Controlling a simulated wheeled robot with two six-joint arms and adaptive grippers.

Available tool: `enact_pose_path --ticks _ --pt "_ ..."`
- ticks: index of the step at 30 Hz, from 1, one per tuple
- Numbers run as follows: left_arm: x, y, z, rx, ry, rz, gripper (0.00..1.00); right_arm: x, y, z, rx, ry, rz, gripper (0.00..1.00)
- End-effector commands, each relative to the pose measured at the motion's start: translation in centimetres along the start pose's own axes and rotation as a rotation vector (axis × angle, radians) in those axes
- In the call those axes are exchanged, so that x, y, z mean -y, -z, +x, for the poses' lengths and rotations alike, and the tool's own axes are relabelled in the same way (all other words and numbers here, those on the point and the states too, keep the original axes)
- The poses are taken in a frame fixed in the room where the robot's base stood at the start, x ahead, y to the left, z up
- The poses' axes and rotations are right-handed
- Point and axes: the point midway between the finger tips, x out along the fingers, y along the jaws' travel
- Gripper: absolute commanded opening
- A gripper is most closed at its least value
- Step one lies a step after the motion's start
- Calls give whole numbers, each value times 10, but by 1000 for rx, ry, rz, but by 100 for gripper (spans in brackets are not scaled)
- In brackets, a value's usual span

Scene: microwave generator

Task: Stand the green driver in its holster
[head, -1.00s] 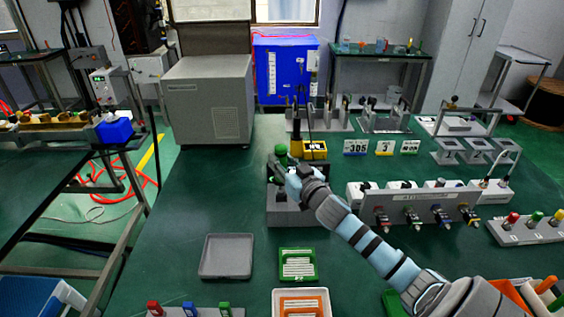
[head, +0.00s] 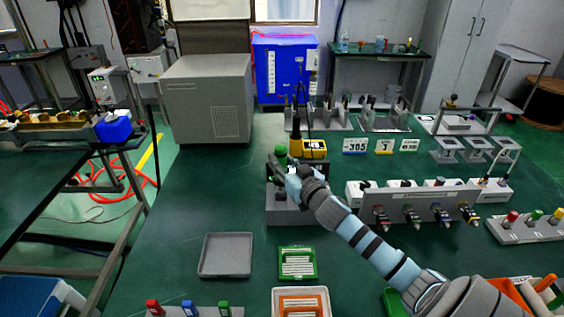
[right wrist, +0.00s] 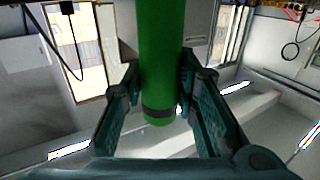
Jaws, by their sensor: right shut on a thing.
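The green driver (head: 281,152) shows in the head view as a green knob above my right gripper (head: 279,166). My right gripper is shut on it. In the right wrist view the driver's green handle (right wrist: 161,60) stands upright between the two fingers of the gripper (right wrist: 158,72), with a dark band near its lower end. My left gripper is not in view.
A yellow meter (head: 314,149) stands just behind the gripper. A grey panel with several coloured connectors (head: 412,208) is to the right. An empty grey tray (head: 226,271) and a green tray (head: 314,263) lie in front. The bench left of the stand is clear.

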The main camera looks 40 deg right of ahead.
Motion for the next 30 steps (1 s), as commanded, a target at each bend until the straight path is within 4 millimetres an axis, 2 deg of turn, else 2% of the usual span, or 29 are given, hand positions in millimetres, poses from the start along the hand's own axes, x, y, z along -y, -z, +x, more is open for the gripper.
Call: enact_pose_path --ticks 30 --pt "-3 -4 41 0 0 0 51 0 -47 1 -2 1 0 0"
